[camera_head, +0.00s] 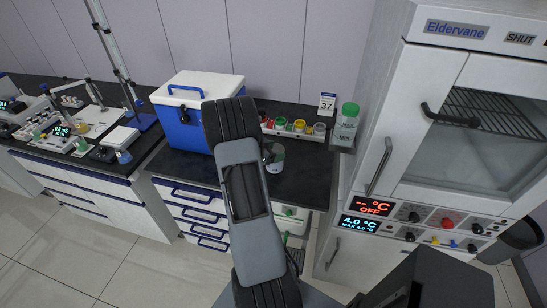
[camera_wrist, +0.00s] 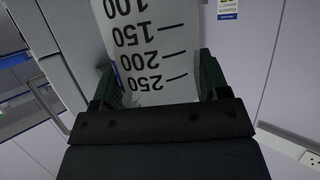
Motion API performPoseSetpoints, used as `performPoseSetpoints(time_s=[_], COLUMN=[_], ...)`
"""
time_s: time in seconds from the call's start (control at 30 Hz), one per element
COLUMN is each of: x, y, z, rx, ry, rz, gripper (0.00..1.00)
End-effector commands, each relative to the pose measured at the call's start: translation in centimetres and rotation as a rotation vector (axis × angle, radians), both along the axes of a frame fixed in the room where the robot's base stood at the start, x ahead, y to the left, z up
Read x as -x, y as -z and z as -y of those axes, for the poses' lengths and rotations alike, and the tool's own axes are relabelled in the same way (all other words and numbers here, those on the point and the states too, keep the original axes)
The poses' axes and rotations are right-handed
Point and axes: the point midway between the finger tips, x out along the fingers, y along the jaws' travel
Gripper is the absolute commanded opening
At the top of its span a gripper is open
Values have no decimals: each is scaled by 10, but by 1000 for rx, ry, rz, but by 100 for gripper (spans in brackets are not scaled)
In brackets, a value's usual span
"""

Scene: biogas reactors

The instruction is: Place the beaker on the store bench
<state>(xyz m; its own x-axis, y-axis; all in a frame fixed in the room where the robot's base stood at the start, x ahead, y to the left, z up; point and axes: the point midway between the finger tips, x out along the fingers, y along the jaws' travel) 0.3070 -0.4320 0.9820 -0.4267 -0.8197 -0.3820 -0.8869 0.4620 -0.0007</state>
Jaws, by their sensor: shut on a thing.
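The beaker (camera_wrist: 150,50) is clear with black marks from 100 to 250, and it fills the middle of the wrist view. My gripper (camera_wrist: 160,88) is shut on it, with a green finger on each side. In the head view the beaker (camera_head: 276,160) shows just right of my arm, in front of the dark bench top. The arm hides part of the beaker and most of the gripper there. The dark-topped bench (camera_head: 190,166) has white drawers with blue handles. I cannot tell whether the beaker touches its top.
A blue and white cooler box (camera_head: 184,130) stands on the bench's left part. A row of coloured jars (camera_head: 290,126), a 37 sign (camera_head: 327,103) and a green-capped bottle (camera_head: 346,124) stand at the back right. A tall white cabinet (camera_head: 480,130) borders the right. Bare bench top shows front right.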

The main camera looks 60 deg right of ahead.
Motion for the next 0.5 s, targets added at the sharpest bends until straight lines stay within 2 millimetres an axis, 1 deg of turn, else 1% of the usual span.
performPoseSetpoints(time_s=[0.1,0.2,0.3,0.5], x=[-4,-4,-4,-4], y=[11,24,33,37], z=[4,3,3,3], rx=[-3,-3,-3,0], ry=[-1,-2,-2,-2], rz=[-3,-4,-3,0], gripper=[30,30,30,30])
